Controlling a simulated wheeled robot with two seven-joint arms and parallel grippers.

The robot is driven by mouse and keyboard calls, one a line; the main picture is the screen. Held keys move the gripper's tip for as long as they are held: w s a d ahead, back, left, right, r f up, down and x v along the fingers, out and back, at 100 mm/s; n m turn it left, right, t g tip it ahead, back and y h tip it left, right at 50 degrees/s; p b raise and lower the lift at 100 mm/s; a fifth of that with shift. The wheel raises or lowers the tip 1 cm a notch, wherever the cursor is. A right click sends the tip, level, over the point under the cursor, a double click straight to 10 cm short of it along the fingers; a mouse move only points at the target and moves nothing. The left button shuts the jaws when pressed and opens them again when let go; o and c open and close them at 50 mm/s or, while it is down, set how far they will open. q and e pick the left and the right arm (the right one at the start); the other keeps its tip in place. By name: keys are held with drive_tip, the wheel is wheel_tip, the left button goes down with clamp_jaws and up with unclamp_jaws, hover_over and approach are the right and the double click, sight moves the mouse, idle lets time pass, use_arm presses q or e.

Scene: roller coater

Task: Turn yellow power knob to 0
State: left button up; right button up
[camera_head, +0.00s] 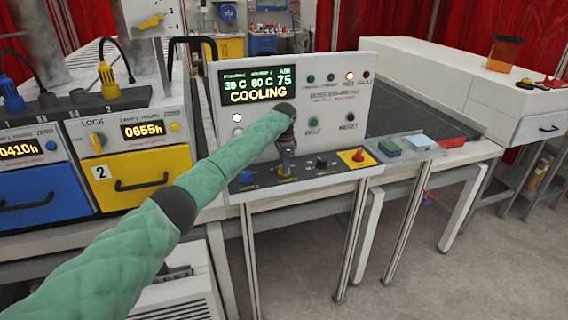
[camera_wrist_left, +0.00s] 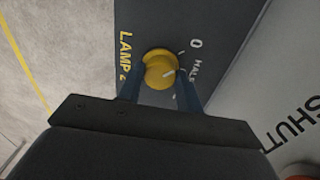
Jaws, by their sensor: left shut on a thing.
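The yellow knob (camera_wrist_left: 161,68) sits on a dark grey panel beside the printed label "LAMP 2" in the left wrist view. Its white mark points right and slightly up, on the side where "0" and "HALF" are printed. My left gripper (camera_wrist_left: 160,88) has one blue finger on each side of the knob and is shut on it. In the head view my left gripper (camera_head: 286,165) points down at the control strip and covers most of the yellow knob (camera_head: 285,174). My right gripper is not in view.
A blue knob (camera_head: 246,176), a black knob (camera_head: 321,162) and a red button on a yellow plate (camera_head: 357,155) share the strip. The upright panel (camera_head: 385,85) behind has a display reading "COOLING". Yellow (camera_head: 135,180) and blue (camera_head: 40,200) drawers stand left.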

use_arm(q)
drive_tip(key=shift+r+n, duration=0.1)
drive_tip(key=shift+n, duration=0.2)
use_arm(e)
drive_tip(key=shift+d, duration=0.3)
use_arm(q)
drive_tip(key=o, duration=1)
drive_tip(key=shift+w, duration=0.1)
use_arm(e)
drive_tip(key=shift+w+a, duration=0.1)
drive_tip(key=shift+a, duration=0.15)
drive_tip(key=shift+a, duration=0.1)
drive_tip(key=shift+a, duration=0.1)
use_arm(q)
drive_tip(key=shift+r+b, duration=0.25)
drive_tip(key=shift+b, duration=0.05)
wheel_tip(320, 180, up, 6)
drive_tip(key=shift+f+b, duration=0.15)
drive_tip(key=shift+b, duration=1.1)
drive_tip(key=shift+r, duration=0.7)
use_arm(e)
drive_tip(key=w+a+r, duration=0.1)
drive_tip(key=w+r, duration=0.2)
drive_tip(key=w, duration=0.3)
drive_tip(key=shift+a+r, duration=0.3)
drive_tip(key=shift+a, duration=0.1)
